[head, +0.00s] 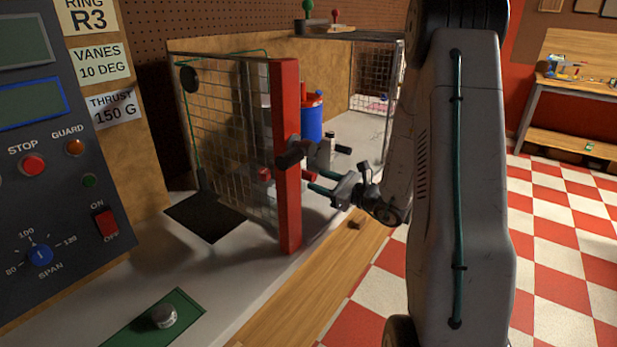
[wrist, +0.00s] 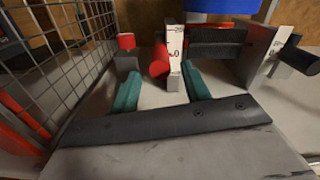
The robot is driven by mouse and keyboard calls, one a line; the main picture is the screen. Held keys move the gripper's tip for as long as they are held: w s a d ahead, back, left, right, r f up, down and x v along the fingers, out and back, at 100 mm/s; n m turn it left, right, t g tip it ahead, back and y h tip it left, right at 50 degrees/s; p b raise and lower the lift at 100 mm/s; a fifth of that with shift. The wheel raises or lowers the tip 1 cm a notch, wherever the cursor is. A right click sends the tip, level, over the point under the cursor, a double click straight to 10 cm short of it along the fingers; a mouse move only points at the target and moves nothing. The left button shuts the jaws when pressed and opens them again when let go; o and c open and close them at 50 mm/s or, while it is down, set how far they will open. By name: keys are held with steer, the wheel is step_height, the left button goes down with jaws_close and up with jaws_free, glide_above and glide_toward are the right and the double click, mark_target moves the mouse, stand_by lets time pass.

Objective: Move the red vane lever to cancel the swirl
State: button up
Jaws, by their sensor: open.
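The red vane lever (wrist: 159,62) shows in the wrist view as a short red cylinder beside a white marked scale plate (wrist: 174,50). A small red grip (head: 308,175), seemingly the same lever, shows in the head view just behind the red post. My gripper (wrist: 160,70) is open, with its teal fingers apart. In the wrist view the lever's near end lies between the two fingertips, and I cannot tell whether either finger touches it. In the head view my gripper (head: 319,182) reaches in from the right, close to the red grip.
A red post (head: 287,210) with a dark clamp (head: 295,153) stands in front of the lever. A wire mesh guard (wrist: 62,50) is at the left in the wrist view. A blue canister (head: 312,118) stands behind. The control panel (head: 50,140) is at the far left.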

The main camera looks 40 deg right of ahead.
mark_target(311, 177)
steer(key=shift+x, duration=1.95)
jaws_close()
steer(key=shift+f, duration=1.3)
jaws_free()
